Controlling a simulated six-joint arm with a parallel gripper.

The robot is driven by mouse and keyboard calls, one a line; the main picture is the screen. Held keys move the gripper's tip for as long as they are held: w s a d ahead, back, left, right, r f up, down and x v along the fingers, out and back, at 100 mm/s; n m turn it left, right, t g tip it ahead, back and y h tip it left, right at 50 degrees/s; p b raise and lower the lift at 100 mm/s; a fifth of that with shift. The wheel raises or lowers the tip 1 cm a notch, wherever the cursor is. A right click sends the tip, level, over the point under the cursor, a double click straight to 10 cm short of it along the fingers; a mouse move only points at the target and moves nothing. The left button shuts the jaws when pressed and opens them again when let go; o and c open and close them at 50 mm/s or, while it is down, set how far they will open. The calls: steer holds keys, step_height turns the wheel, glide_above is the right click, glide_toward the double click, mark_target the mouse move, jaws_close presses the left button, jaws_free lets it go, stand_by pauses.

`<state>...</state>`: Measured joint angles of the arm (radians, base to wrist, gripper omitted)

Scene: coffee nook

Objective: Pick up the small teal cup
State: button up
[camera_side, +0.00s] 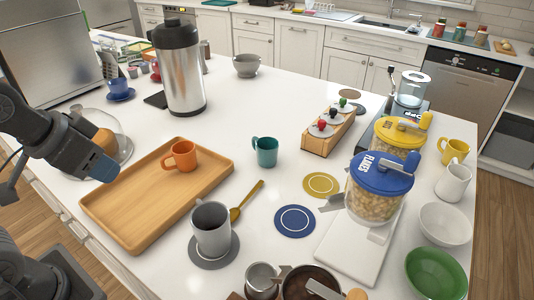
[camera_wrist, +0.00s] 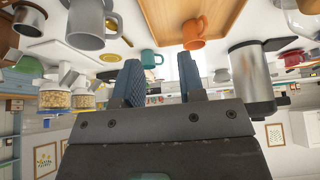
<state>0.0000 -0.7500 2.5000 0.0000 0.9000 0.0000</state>
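The small teal cup (camera_side: 266,152) stands upright on the white counter, right of the wooden tray, in the side view. It also shows in the wrist view (camera_wrist: 149,59), which is upside down, just beyond my fingertips. My gripper (camera_side: 103,167) is at the left in the side view, above the counter near the tray's left end and well apart from the teal cup. In the wrist view my gripper (camera_wrist: 160,65) has its two blue fingers spread with nothing between them.
An orange mug (camera_side: 181,155) stands on the wooden tray (camera_side: 120,222). A grey mug (camera_side: 211,229) is in front and a steel carafe (camera_side: 181,75) behind. A spoon (camera_side: 246,200), coasters and a rack (camera_side: 330,135) lie around the teal cup.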

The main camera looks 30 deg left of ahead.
steer(key=shift+o, duration=0.4)
steer(key=w+r+m+g, duration=0.1)
steer(key=w+r+m, duration=0.4)
steer(key=w+m, duration=0.5)
steer(key=m+g, duration=0.2)
steer(key=m, duration=0.9)
glide_above(255, 137)
steer(key=s, duration=0.1)
steer(key=shift+h, duration=0.3)
steer(key=s+x, duration=0.1)
steer(key=x, duration=0.3)
steer(key=s+x, duration=0.1)
steer(key=x, duration=0.4)
steer(key=s+x, duration=0.1)
steer(key=x, duration=0.3)
steer(key=shift+a+f, duration=0.4)
steer(key=shift+f, duration=0.3)
steer(key=shift+x, duration=2.95)
steer(key=shift+a, duration=0.1)
jaws_close()
